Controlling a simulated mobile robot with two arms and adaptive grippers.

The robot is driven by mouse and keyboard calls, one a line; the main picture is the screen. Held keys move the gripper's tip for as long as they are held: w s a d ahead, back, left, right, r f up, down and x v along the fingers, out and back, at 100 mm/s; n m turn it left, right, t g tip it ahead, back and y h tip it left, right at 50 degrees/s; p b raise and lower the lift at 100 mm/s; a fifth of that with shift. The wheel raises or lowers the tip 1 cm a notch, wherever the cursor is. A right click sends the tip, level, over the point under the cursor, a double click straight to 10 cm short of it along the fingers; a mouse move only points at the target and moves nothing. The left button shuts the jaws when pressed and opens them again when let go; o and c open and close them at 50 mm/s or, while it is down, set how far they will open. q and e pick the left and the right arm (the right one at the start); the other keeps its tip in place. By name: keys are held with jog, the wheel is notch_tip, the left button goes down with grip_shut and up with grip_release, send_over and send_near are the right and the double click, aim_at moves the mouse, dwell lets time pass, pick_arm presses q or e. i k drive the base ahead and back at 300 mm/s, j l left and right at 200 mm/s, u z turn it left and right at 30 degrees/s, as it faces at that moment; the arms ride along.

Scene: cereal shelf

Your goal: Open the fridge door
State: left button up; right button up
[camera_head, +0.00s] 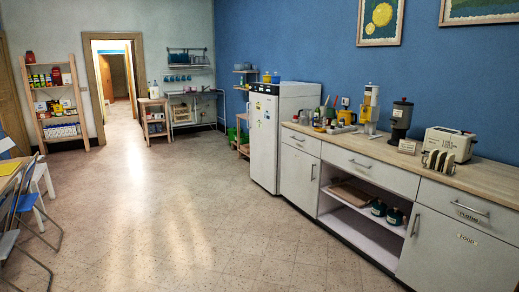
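A white fridge (264,140) stands against the blue wall, right of the middle, at the far end of the counter. Its front faces left into the room and looks closed. Small magnets or stickers dot the front. The handle is too small to make out. A yellow pot sits on or just behind the fridge top. Neither of my grippers shows in the head view.
A counter (455,172) with white cabinets (298,178) runs from the fridge to the lower right. The tiled floor (170,215) in front is clear. Blue folding chairs (28,205) stand at the left edge. A stocked shelf (78,108) and an open doorway (118,85) are at the back left.

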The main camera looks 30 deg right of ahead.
aim_at(264, 107)
jog(key=i+l+z, duration=0.25)
jog(key=i, duration=0.15)
jog(key=i+z, duration=0.2)
jog(key=i, duration=0.2)
jog(key=i+z, duration=0.25)
jog(key=i, duration=4.2)
